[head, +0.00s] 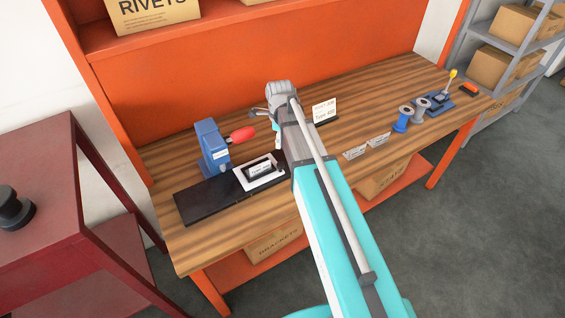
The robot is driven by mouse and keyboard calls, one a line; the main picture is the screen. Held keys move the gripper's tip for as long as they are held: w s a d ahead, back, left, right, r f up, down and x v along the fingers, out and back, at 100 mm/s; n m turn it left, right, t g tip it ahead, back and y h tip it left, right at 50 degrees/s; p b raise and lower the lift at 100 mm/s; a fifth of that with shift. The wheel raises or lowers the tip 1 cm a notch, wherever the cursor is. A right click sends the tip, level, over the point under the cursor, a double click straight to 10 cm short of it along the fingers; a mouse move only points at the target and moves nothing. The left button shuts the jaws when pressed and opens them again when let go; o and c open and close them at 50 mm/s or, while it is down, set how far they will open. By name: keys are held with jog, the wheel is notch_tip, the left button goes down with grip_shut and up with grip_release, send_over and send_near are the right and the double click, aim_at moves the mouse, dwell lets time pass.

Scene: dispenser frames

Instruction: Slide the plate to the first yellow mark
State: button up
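A white plate (247,183) with a dark raised block and a small label on it lies on a long black track (208,201) at the front left of the workbench. A blue dispenser frame (212,146) with a red handle (242,135) stands behind the track, to the left of the plate. My gripper (263,113) is behind and above the plate, mostly hidden by my wrist and arm. Its fingers are too small and covered to tell whether they are open or shut. I cannot make out a yellow mark on the track.
The wooden workbench (395,95) has free room at its middle and back right. Spools (402,119) and a blue device (438,102) are at the right. A dark red table (45,190) stands left.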

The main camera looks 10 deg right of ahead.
aim_at(280, 163)
jog(key=shift+w+m, duration=0.25)
jog(key=shift+m, duration=0.15)
notch_tip(280, 163, down, 14)
jog(key=b, duration=1.3)
jog(key=shift+r+b, duration=0.15)
jog(key=shift+b, duration=0.2)
jog(key=shift+c, duration=0.3)
grip_shut()
dwell(0.4)
